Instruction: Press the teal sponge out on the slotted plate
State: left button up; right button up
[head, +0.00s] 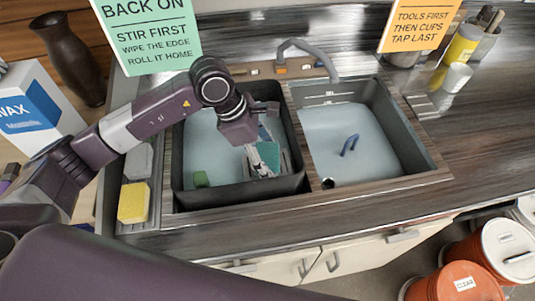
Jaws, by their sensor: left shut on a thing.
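The teal sponge (269,153) is over the left basin (179,165), in my left gripper (258,163). The gripper points down into the basin and is shut on the sponge, partly hiding it. A small striped grey piece shows just right of the sponge; I cannot tell whether it is the slotted plate. I cannot tell whether the sponge touches anything below it. My right gripper is not in view.
The right basin (368,166) holds cloudy water and a blue handle-like thing (349,145). Yellow (133,202) and grey (138,162) sponges lie on the left ledge. The faucet (309,48) stands behind.

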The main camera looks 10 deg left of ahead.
aim_at(267, 156)
pick_arm(q)
jog(key=shift+s+f+b, duration=0.2)
jog(key=shift+f+b, duration=0.05)
jog(key=shift+b, duration=0.15)
dwell(0.9)
jog(key=shift+r, duration=0.1)
dwell(0.4)
jog(key=shift+w+r+p, duration=0.1)
jog(key=shift+r+p, duration=0.25)
jog(key=shift+r, duration=0.2)
jog(key=shift+r+p, duration=1.2)
jog(key=shift+r, duration=1.85)
